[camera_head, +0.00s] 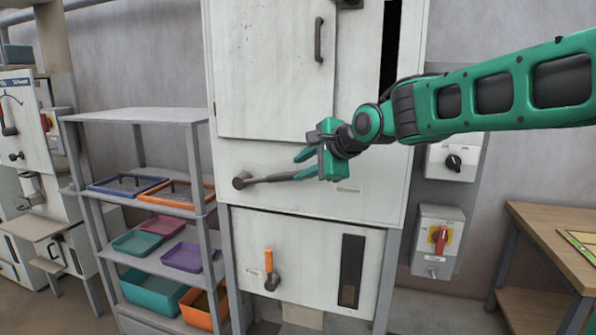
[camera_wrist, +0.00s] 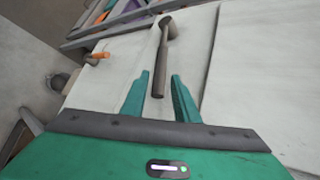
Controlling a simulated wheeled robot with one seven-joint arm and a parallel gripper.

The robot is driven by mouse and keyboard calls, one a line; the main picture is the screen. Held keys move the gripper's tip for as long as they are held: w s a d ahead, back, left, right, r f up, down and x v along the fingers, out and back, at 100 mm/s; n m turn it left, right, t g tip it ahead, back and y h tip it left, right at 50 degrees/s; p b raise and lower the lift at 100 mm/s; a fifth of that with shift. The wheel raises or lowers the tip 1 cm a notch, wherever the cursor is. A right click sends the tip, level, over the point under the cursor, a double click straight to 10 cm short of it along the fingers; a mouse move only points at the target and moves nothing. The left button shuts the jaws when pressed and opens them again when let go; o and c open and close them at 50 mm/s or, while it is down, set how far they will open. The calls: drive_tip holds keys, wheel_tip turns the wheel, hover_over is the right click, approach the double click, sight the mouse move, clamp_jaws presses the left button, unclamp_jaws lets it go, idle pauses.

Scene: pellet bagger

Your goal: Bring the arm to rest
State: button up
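My green arm (camera_head: 505,88) reaches in from the right in the head view, in front of the pale cabinet. My gripper (camera_head: 300,166) is at the cabinet's middle panel, by the end of a dark grey lever handle (camera_head: 262,180) that lies nearly level. In the wrist view the two green fingers (camera_wrist: 163,97) stand apart. The lever handle also shows there (camera_wrist: 159,70), with its grip end between the fingers and gaps visible on both sides. I cannot tell how far the handle is in depth from the fingers.
The cabinet (camera_head: 265,75) has an upper door and a lower panel with an orange-handled lever (camera_head: 270,270). A shelf rack (camera_head: 135,115) with coloured trays stands left. Switch boxes (camera_head: 438,240) and a wooden table (camera_head: 545,240) are at right.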

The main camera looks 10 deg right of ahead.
drive_tip(key=s+d+f+n+g+h, duration=0.25)
drive_tip(key=s+d+f, duration=0.35)
drive_tip(key=s+d, duration=0.3)
drive_tip(key=s+d+f+n+g+h, duration=0.2)
drive_tip(key=s+d+f+n+h, duration=0.1)
drive_tip(key=s+d+f, duration=0.6)
drive_tip(key=s+d+f+n+g, duration=0.1)
drive_tip(key=s+d+f+g, duration=0.1)
drive_tip(key=s, duration=0.5)
drive_tip(key=s+d+f+n+g, duration=0.2)
drive_tip(key=s, duration=0.6)
drive_tip(key=s+d+f+n+g, duration=0.2)
drive_tip(key=s, duration=0.6)
drive_tip(key=shift+s+d+f+y, duration=0.15)
drive_tip(key=shift+d+f+y, duration=0.15)
drive_tip(key=shift+d+y, duration=0.15)
drive_tip(key=shift+w+f, duration=0.25)
drive_tip(key=shift+w, duration=0.4)
